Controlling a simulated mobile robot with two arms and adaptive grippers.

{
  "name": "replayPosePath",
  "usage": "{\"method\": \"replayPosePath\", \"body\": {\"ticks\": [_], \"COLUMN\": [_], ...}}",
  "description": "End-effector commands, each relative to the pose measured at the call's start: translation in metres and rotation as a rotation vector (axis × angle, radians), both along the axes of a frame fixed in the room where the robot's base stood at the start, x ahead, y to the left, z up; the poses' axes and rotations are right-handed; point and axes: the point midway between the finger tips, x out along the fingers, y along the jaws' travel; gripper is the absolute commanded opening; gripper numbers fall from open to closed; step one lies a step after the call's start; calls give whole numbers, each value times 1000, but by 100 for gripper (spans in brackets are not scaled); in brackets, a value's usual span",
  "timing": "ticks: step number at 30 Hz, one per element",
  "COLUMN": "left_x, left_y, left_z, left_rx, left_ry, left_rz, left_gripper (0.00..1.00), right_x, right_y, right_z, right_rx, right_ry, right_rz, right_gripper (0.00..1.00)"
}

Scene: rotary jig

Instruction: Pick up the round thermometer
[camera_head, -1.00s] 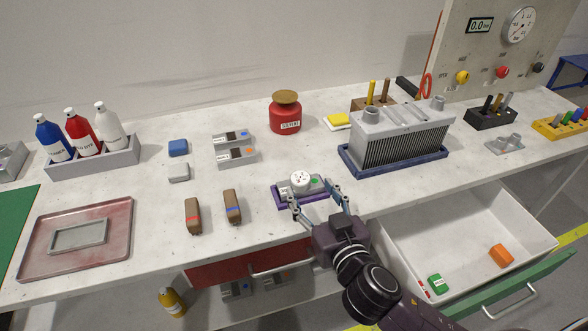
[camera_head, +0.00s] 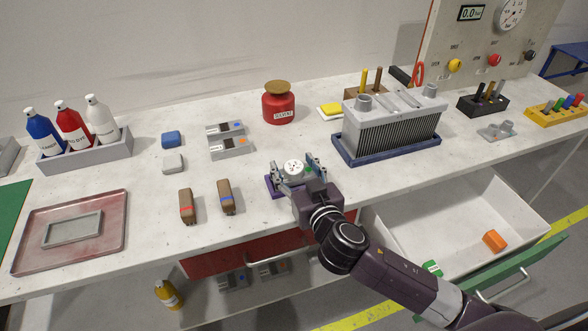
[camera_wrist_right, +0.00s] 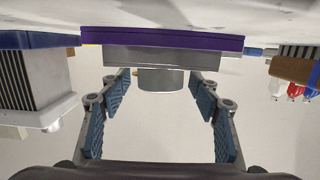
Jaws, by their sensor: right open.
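The round thermometer (camera_head: 293,168) has a white dial face and stands on a grey block with a purple base (camera_head: 272,193) near the front of the table. In the right wrist view its grey cylindrical side (camera_wrist_right: 161,79) shows below the purple base (camera_wrist_right: 165,40), which appears upside down. My right gripper (camera_head: 296,172) is open, with one finger on each side of the thermometer. In the wrist view the fingertips (camera_wrist_right: 159,86) stand apart from it, with gaps on both sides. My left gripper is not in view.
A finned grey block (camera_head: 400,125) on a blue tray stands to the right. Two brown blocks (camera_head: 186,206) lie to the left, and a red jar (camera_head: 279,107) stands behind. An open white drawer (camera_head: 465,225) lies below the front right edge.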

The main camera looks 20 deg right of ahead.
Motion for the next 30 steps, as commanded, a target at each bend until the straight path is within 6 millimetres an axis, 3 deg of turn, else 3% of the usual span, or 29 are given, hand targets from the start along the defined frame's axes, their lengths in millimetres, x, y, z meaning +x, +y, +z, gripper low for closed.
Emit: {"method": "replayPosePath", "body": {"ticks": [2,15,23,30], "left_x": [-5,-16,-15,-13], "left_y": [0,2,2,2], "left_z": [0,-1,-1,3], "left_rx": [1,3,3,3], "left_ry": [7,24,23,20], "left_rz": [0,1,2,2], "left_gripper": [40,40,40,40], "right_x": [0,0,0,0], "right_y": [0,0,0,0], "right_z": [0,0,2,27], "right_rx": [0,0,1,3], "right_ry": [0,0,-1,-4], "right_rz": [0,0,0,0], "right_gripper": [56,7,6,6]}}
